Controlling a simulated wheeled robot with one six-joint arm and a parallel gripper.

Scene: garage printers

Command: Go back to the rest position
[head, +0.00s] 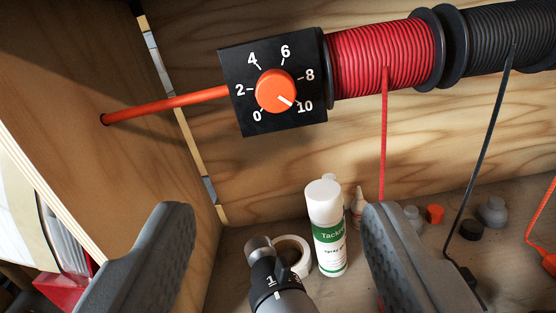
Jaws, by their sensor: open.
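My gripper (272,245) is open and empty, its two grey fingers apart at the bottom of the head view. Nothing sits between the fingertips in contact with them. Ahead and above is a black dial plate (240,88) with an orange knob (273,90) whose white mark points near 10. The gripper is apart from the knob.
An orange rod (165,103) runs from the dial to the left wooden wall (120,180). Red (380,55) and black (505,40) spools hang right, strands trailing down. A white spray can (326,215), tape roll (296,252) and dark tool (272,277) stand below.

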